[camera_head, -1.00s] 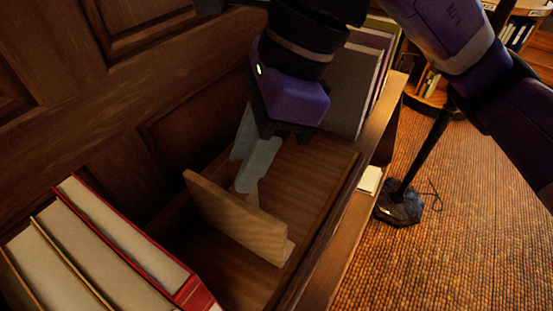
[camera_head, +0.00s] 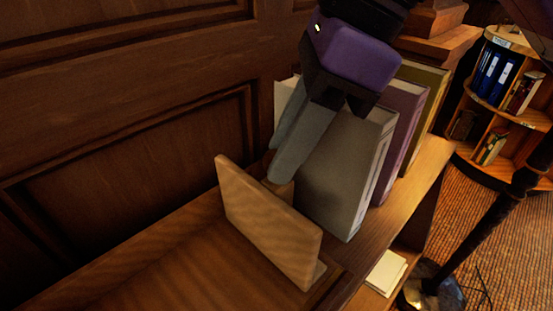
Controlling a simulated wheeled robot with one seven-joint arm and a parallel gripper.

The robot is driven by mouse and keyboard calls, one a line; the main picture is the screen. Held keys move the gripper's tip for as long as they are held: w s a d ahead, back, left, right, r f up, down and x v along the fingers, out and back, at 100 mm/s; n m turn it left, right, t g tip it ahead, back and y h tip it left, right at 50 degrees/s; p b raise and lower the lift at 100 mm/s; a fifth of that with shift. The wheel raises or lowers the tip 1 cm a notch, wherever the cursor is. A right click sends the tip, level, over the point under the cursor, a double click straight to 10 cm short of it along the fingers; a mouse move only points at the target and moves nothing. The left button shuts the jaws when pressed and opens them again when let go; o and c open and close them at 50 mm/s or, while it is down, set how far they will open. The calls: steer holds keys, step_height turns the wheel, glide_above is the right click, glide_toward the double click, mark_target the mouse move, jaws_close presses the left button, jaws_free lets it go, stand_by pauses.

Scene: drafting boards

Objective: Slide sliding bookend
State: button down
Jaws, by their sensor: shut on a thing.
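The sliding bookend (camera_head: 268,228) is a light wooden upright panel standing on the wooden shelf (camera_head: 185,268). My gripper (camera_head: 284,175) is behind the panel, on the side facing the grey book (camera_head: 346,177). Its grey fingers point down and are shut on a part of the bookend low behind the panel. The panel hides part of that grip. The bookend stands close to the grey book; whether they touch is hidden by the fingers and panel.
Behind the grey book stand a purple book (camera_head: 402,128) and an olive book (camera_head: 426,90). Dark panelling (camera_head: 110,120) runs along the left. The shelf in front of the bookend is bare. A dark lamp pole (camera_head: 494,221) and a round bookcase (camera_head: 508,90) stand at right.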

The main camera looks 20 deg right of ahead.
steer(key=shift+w+d, duration=0.3)
steer(key=shift+d, duration=0.35)
steer(key=shift+d, duration=0.1)
steer(key=c, duration=1.3)
jaws_free()
steer(key=shift+d, duration=0.1)
steer(key=shift+c, duration=0.2)
steer(key=v, duration=0.7)
steer(key=shift+r, duration=0.4)
